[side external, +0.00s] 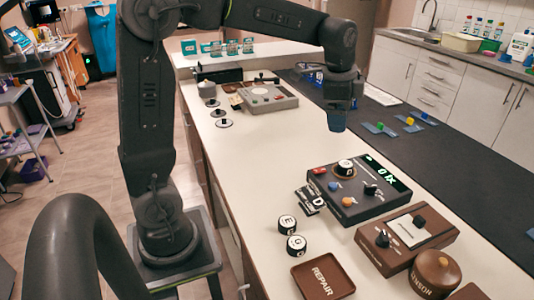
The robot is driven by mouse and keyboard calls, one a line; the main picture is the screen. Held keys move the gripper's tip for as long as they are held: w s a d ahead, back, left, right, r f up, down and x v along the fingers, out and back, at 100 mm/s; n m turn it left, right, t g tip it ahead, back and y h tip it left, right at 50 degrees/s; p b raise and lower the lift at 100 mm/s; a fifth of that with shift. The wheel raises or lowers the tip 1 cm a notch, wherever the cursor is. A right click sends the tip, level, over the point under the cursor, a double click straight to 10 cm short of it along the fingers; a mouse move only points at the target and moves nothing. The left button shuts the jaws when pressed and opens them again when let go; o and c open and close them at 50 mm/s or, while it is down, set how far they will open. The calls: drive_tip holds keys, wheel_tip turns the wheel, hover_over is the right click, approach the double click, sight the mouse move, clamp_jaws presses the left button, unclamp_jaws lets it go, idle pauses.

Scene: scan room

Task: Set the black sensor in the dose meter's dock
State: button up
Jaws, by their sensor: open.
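A dark instrument box (368,206) with a lit green display, knobs and coloured buttons stands on the white counter at right of centre. It may be the dose meter; I cannot make out a dock on it for certain. A small black-and-white piece marked D (309,200) lies against its left side. Several small black pieces (219,113) sit farther back on the counter; I cannot tell which thing is the black sensor. My gripper (338,122) is open, pointing down above the counter, behind the instrument box and apart from it. Nothing shows between its fingers.
A grey device (267,98) stands at the back. A brown box with a knob (405,240), a brown lidded jar (435,275), a REPAIR tray (322,277) and round labelled pieces (296,246) are in front. The middle of the white counter is clear.

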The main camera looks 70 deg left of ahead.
drive_tip(key=s+d+f+n+t, duration=0.1)
drive_tip(key=s+d+n, duration=0.2)
drive_tip(key=s, duration=0.7)
drive_tip(key=s+d+n+t, duration=0.2)
drive_tip(key=s+n, duration=0.4)
drive_tip(key=s, duration=0.5)
drive_tip(key=shift+d+f, duration=0.35)
drive_tip(key=shift+d, duration=0.5)
drive_tip(key=shift+w, duration=0.1)
drive_tip(key=shift+c, duration=0.2)
